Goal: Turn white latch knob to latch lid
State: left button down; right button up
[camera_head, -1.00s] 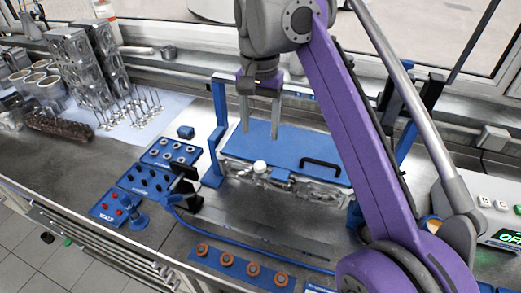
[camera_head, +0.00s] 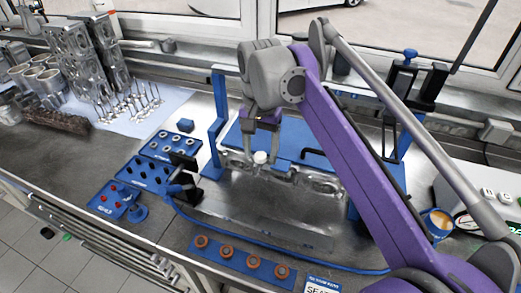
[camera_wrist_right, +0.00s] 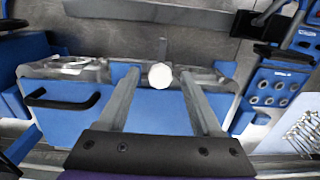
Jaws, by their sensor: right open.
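The white latch knob (camera_head: 260,157) stands at the front edge of the blue lid (camera_head: 291,137), which lies flat over the metal engine part. The wrist view shows the knob (camera_wrist_right: 160,76) as a round white cap between the two fingertips of my right gripper (camera_wrist_right: 160,90). The fingers are spread, with a visible gap on each side of the knob. In the head view the right gripper (camera_head: 262,143) points down just above and behind the knob. The black lid handle (camera_wrist_right: 62,100) is left of the fingers in the wrist view. My left gripper is not in view.
Blue posts (camera_head: 218,110) flank the lid. Blue trays (camera_head: 146,172) of small parts and a black clamp-like stand (camera_head: 184,178) are to the left. A blue strip with orange rings (camera_head: 226,251) lies in front. The bare steel at front centre is clear.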

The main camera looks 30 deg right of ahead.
grip_shut()
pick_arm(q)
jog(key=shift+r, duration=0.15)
pick_arm(e)
jog(key=shift+n, duration=0.3)
jog(key=n+p, duration=0.2)
jog(key=n, duration=0.1)
jog(key=shift+r, duration=0.1)
jog(key=n+p, duration=0.1)
jog(key=n, duration=0.3)
jog(key=shift+a+n+h, duration=0.1)
jog(key=shift+n+h, duration=0.2)
jog(key=shift+n, duration=0.1)
jog(key=n+p, duration=0.1)
jog(key=n, duration=0.3)
jog(key=shift+n+h, duration=0.3)
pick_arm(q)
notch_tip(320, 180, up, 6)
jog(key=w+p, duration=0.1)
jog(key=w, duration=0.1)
pick_arm(e)
jog(key=n, duration=0.4)
jog(key=shift+n, duration=0.4)
